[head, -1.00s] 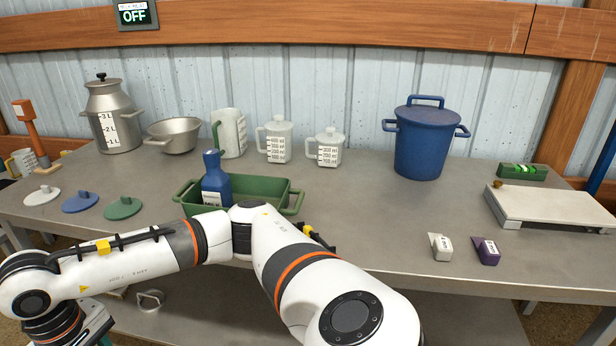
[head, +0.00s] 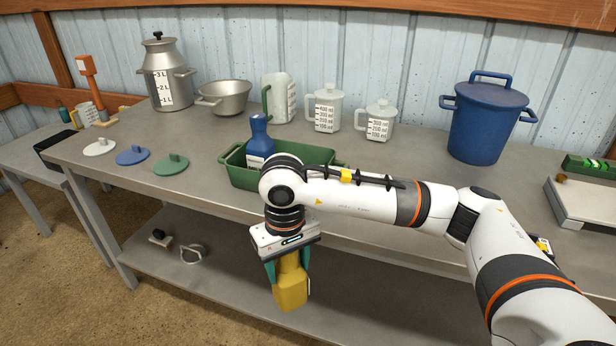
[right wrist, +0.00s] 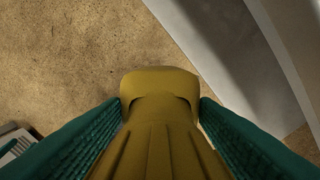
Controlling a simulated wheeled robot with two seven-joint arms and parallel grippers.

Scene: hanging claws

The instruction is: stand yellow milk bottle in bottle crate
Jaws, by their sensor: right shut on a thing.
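My right gripper (head: 288,268) is shut on the yellow milk bottle (head: 291,285) and points down in front of the table's front edge. In the right wrist view the yellow bottle (right wrist: 162,120) sits between the two teal fingers, with bare floor below it. The green bottle crate (head: 235,172) stands on the tabletop behind my right wrist, which hides part of its front. A blue bottle (head: 260,140) stands upright in the crate's left part. The crate's right part is partly hidden by my arm. My left gripper is not in view.
Blue (head: 132,155), green (head: 171,164) and white lids lie left of the crate. A steel bowl (head: 224,97) and measuring jugs (head: 325,108) stand behind it. A blue pot (head: 487,120) is at the right. A lower shelf (head: 215,262) lies under the tabletop.

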